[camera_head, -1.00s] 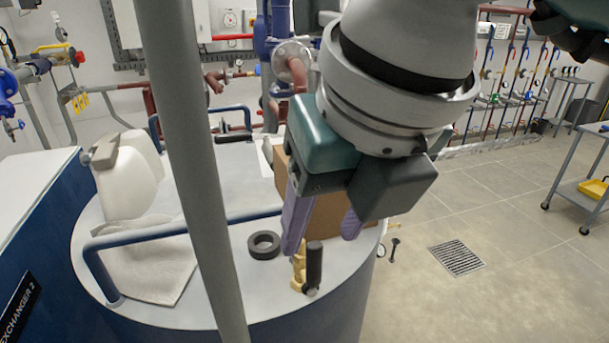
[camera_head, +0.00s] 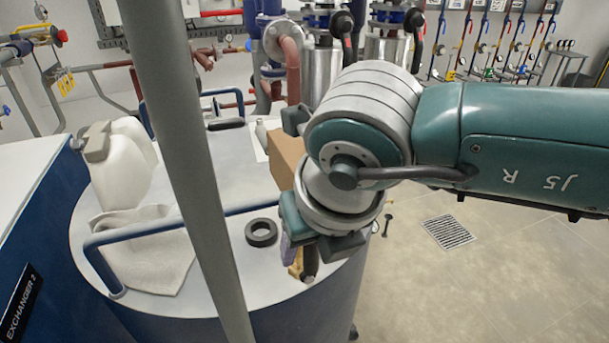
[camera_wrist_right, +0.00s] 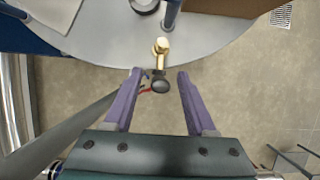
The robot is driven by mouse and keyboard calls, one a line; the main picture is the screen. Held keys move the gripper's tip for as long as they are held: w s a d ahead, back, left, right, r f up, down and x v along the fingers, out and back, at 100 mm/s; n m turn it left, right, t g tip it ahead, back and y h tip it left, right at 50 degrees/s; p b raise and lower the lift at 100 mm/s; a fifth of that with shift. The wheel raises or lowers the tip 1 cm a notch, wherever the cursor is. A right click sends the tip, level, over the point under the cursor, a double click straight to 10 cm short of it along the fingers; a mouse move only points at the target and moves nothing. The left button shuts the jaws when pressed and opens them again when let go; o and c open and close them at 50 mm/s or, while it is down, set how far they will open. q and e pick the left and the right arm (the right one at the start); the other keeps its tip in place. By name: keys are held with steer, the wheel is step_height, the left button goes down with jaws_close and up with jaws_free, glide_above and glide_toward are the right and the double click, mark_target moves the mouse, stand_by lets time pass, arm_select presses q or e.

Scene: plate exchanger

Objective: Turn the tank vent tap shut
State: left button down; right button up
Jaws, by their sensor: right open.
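The tank vent tap is a small brass fitting with a dark handle on the tank's top near its front right edge. In the head view its brass body (camera_head: 296,265) shows only partly, behind my right gripper (camera_head: 294,258). In the right wrist view the brass tap (camera_wrist_right: 161,60) and its round dark knob end (camera_wrist_right: 160,86) lie ahead, between the lines of the two fingers. My right gripper (camera_wrist_right: 154,80) is open with purple fingers either side of the knob end, and no contact shows. My left gripper is not in view.
The tank top (camera_head: 245,310) also carries a black ring (camera_head: 261,232), a blue rail (camera_head: 150,231), a white jug (camera_head: 126,165), a cloth (camera_head: 150,260) and a cardboard box (camera_head: 285,160). A grey post (camera_head: 190,150) stands in front. Floor right of the tank is clear around a drain grate (camera_head: 448,231).

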jaws_close()
stand_by(0.5)
stand_by(1.0)
